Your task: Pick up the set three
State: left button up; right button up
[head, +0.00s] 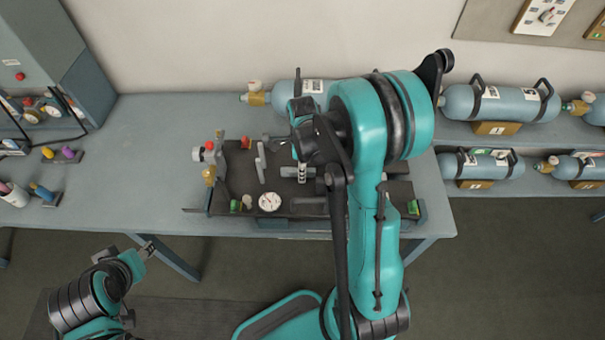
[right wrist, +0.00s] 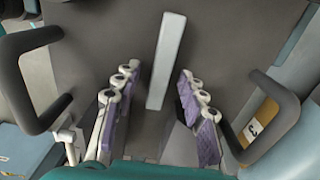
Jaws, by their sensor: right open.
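A third (head: 283,96) is partly hidden behind my right arm. My left gripper (head: 147,250) is low at the left, off the bench.
A dark tray (head: 235,180) on the grey bench (head: 150,180) carries a gauge (head: 269,201) and fittings. Black handles (right wrist: 30,80) flank the gripper in the right wrist view, with a tan labelled block (right wrist: 260,125) at right. Bare bench lies left of the tray.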

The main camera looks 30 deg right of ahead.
grip_shut()
jog(key=shift+r, duration=0.1)
